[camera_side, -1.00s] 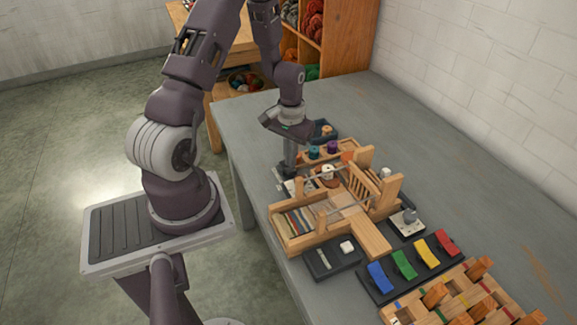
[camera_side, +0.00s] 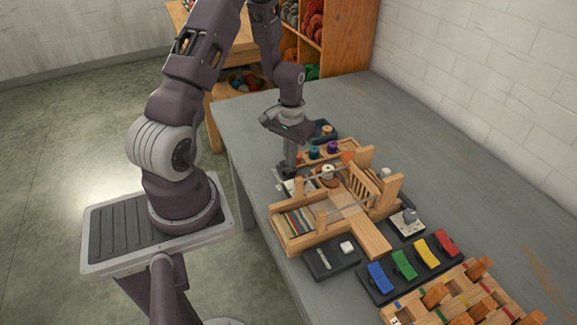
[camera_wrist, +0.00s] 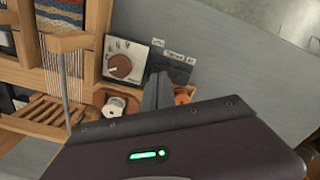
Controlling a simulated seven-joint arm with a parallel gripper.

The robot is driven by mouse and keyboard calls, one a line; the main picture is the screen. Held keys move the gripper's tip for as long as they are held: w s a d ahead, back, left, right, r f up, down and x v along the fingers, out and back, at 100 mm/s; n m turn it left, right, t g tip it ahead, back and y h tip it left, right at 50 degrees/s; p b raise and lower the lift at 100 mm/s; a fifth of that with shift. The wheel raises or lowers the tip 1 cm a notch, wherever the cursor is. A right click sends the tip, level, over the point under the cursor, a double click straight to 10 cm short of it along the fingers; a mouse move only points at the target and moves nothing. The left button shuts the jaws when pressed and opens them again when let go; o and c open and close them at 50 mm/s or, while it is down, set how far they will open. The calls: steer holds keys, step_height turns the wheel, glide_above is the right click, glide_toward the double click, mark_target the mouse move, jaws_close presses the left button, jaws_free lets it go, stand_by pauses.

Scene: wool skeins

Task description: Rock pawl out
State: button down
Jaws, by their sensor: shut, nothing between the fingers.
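The wooden loom (camera_side: 283,235) stands on the grey table, and part of its frame shows at left in the wrist view (camera_wrist: 84,42). My gripper (camera_side: 288,172) points down at the loom's far left end, by a pale dial plate. In the wrist view my gripper (camera_wrist: 157,82) is shut and empty, its fingers over a dark plate (camera_wrist: 172,62) with small white labels. The dial plate (camera_wrist: 133,62) with a brown knob (camera_wrist: 120,66) lies just left of the fingers. I cannot make out the pawl clearly; my fingers hide part of the dark plate.
A white spool (camera_wrist: 114,107) and an orange one (camera_wrist: 182,95) sit close to my fingers. Coloured levers (camera_side: 404,264) and a wooden pegged rack (camera_side: 452,300) stand at the near right. The table's right side (camera_side: 480,185) is mostly clear.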

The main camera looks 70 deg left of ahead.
steer(key=shift+f, duration=1.05)
stand_by(0.4)
steer(key=shift+r, duration=3.55)
step_height(320, 180, up, 9)
steer(key=m+t, duration=0.1)
glide_above(291, 170)
steer(key=w+d, duration=0.1)
steer(key=d, duration=0.4)
steer(key=s+d+r+m+t+y, duration=0.1)
steer(key=d+r+m, duration=0.1)
steer(key=d+r, duration=0.35)
steer(key=s+d+r+m+t, duration=0.1)
steer(key=s+d+r, duration=0.4)
steer(key=s, duration=0.2)
steer(key=s+d+r+m+t+h, duration=0.1)
steer(key=s+d+r+m+t, duration=0.1)
steer(key=s+d+r, duration=0.2)
steer(key=s+d, duration=0.1)
steer(key=s, duration=0.2)
steer(key=shift+d+r+t, duration=0.3)
steer(key=shift+d+r, duration=0.05)
steer(key=shift+d, duration=0.05)
